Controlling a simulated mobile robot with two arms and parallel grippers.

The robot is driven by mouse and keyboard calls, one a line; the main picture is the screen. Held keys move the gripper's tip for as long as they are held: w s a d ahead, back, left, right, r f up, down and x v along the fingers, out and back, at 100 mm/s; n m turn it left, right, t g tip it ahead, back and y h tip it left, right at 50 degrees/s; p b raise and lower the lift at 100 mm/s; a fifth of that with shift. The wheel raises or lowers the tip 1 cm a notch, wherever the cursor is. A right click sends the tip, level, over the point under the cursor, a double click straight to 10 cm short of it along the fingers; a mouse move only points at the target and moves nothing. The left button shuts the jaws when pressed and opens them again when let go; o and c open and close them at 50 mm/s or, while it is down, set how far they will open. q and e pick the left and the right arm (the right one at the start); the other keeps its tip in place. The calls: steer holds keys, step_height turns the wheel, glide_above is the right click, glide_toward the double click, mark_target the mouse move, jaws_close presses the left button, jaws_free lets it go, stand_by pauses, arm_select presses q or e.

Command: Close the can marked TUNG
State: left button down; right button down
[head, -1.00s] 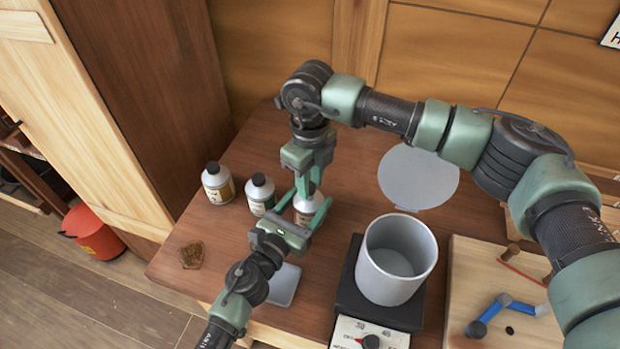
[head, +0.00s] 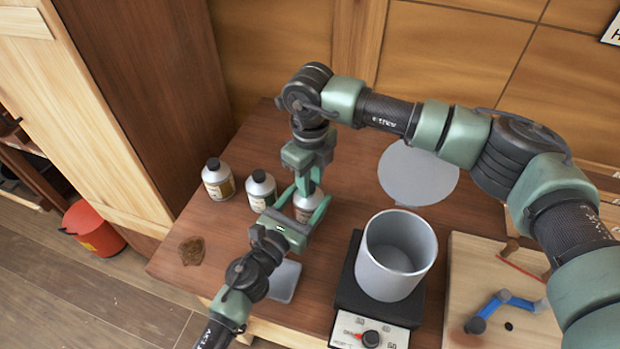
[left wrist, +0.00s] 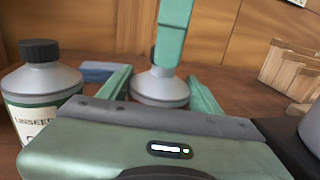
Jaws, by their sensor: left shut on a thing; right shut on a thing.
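A grey can with a pale label (head: 305,208) stands on the brown table, at the right end of a row of similar cans. Its label cannot be read. My left gripper (head: 303,203) is shut around its body from the front; the can's grey shoulder (left wrist: 160,90) shows between the fingers in the left wrist view. My right gripper (head: 309,179) reaches down from above and is shut at the can's top.
A dark-capped can reading like LINSEED (left wrist: 40,90) stands close left of the held can; another capped can (head: 217,181) is farther left. A grey pot (head: 415,232) on a hotplate (head: 345,310) stands to the right. A brown crumpled lump (head: 191,251) lies front left.

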steer(key=c, duration=1.1)
jaws_free()
steer(key=shift+s+f, duration=0.2)
steer(key=shift+f, duration=0.15)
steer(key=r, duration=0.4)
steer(key=shift+w, duration=0.3)
steer(key=shift+s+r, duration=0.15)
steer(key=shift+r, duration=0.2)
steer(key=shift+c, duration=0.2)
